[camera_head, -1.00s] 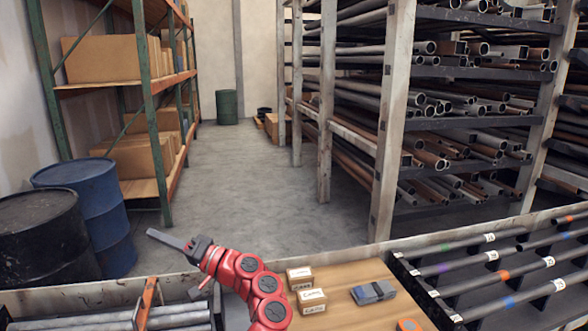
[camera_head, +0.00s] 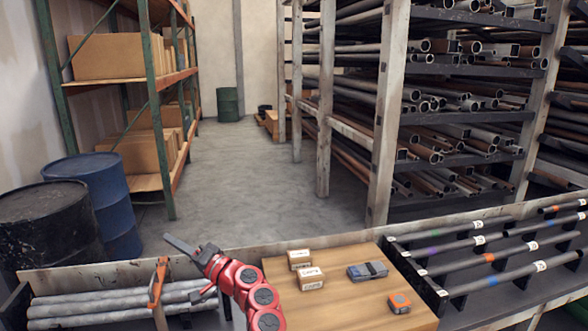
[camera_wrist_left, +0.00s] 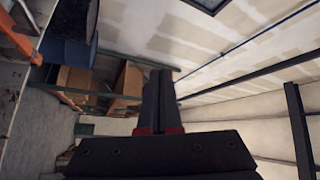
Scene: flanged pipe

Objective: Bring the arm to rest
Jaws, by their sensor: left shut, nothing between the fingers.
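My left arm is red and comes up from the bottom of the head view. My left gripper (camera_head: 181,246) points up and to the left, above the far edge of the bench. Its dark fingers are together and hold nothing. In the left wrist view the closed fingers (camera_wrist_left: 158,100) stand upright in the middle, with the shelves and the wall behind them. The right gripper is in neither view.
On the wooden board (camera_head: 345,300) are small cartons (camera_head: 311,278), a grey device (camera_head: 367,271) and an orange-grey device (camera_head: 399,303). Grey pipes (camera_head: 110,305) lie at left, banded pipes (camera_head: 490,257) at right. Barrels (camera_head: 92,200) and shelves stand behind; the aisle floor (camera_head: 245,170) is clear.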

